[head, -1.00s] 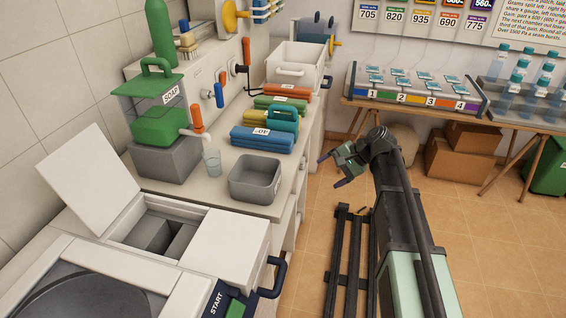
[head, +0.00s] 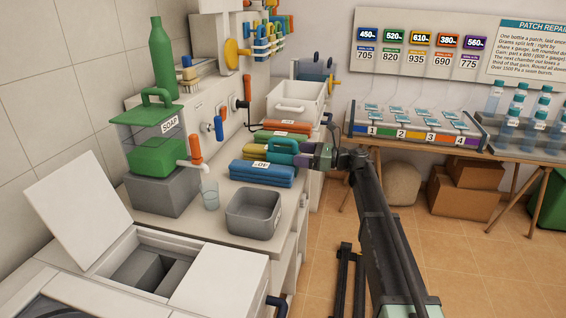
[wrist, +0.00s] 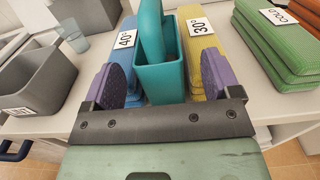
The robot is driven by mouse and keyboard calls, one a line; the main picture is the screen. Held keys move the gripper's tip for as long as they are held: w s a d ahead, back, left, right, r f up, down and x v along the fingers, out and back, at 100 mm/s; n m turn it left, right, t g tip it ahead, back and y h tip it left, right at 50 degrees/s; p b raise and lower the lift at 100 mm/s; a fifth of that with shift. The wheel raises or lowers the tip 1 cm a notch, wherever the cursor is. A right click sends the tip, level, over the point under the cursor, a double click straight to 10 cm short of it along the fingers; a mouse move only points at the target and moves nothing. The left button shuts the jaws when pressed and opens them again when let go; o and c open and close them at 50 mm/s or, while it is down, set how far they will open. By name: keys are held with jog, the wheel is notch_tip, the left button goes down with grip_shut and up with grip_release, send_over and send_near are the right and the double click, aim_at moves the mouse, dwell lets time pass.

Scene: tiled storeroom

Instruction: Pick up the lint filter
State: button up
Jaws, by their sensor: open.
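A teal box-like piece with a tall loop handle, seemingly the lint filter (head: 285,146), stands on the counter among the folded cloth stacks. In the wrist view the teal piece (wrist: 158,82) stands upright between the blue and yellow stacks. My gripper (head: 304,153) is at the counter's right edge, reaching in toward it. In the wrist view my gripper (wrist: 163,82) has its two purple fingers apart, one to each side of the teal piece, with gaps showing. The lower part of the teal piece is hidden by the gripper body.
A blue stack (wrist: 213,75) marked 30° would be misnamed; the yellow stack (wrist: 203,45) bears 30°, the blue stack (head: 262,173) 40°.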

aim_at(288, 153)
jog(key=a, duration=0.5)
jog(key=shift+w+f, duration=0.15)
jog(key=shift+w, duration=0.15)
jog(key=c, duration=1.1)
notch_tip(288, 153, up, 20)
jog(key=p, duration=2)
